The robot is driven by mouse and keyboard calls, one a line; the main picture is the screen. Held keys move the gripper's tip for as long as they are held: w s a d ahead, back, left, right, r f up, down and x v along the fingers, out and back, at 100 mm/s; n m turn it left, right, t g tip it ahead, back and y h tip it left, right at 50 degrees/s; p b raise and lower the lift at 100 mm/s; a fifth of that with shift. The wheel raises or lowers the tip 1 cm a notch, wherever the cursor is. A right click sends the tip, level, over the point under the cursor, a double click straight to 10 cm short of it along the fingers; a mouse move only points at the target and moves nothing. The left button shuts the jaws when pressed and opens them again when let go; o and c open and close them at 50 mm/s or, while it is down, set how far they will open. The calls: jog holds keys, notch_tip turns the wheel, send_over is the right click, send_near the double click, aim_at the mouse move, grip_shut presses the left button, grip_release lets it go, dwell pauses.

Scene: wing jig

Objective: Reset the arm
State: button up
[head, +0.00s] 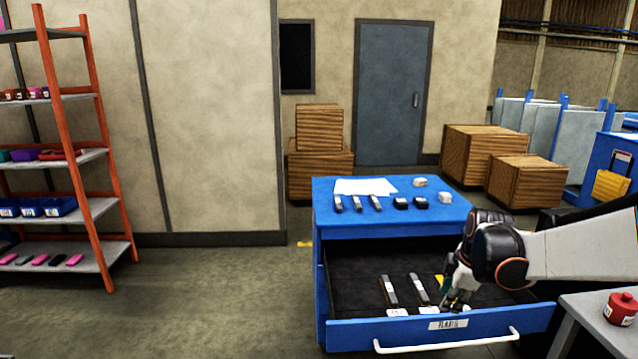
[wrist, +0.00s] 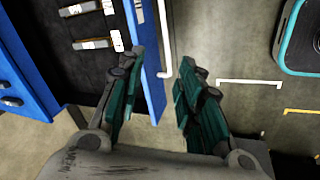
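My gripper (head: 456,297) is at the right side of the open drawer, close to its front panel. In the wrist view my gripper (wrist: 158,80) has its green-padded fingers spread apart with nothing held between them. The blue drawer front (wrist: 150,88) and its white handle (wrist: 164,45) show in the gap between the fingers. The open drawer (head: 345,282) has a dark lining and holds two dark tools with light bands (head: 389,290) (head: 418,288). White labels lie near their front ends. Part of the drawer behind my gripper is hidden.
The blue cabinet top (head: 430,230) bears a white sheet (head: 365,186) and several small tools and blocks. A grey table (head: 590,312) with a red container (head: 621,308) stands at the right. An orange-framed shelf (head: 110,190) is at the left. The floor left of the cabinet is clear.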

jog(key=s+a+r+m+t, duration=0.1)
jog(key=s+a+r+m, duration=0.25)
jog(key=s, duration=0.25)
jog(key=s+a+r+m+t, duration=0.1)
jog(key=s+a+r+m, duration=0.1)
jog(key=s+a+r, duration=0.3)
jog(key=s+a+f+m, duration=0.1)
jog(key=s+m, duration=0.3)
jog(key=s, duration=0.4)
jog(key=s+a+m+t+b, duration=0.1)
jog(key=s+a+m, duration=0.3)
jog(key=s, duration=0.5)
jog(key=shift+a+f, duration=0.35)
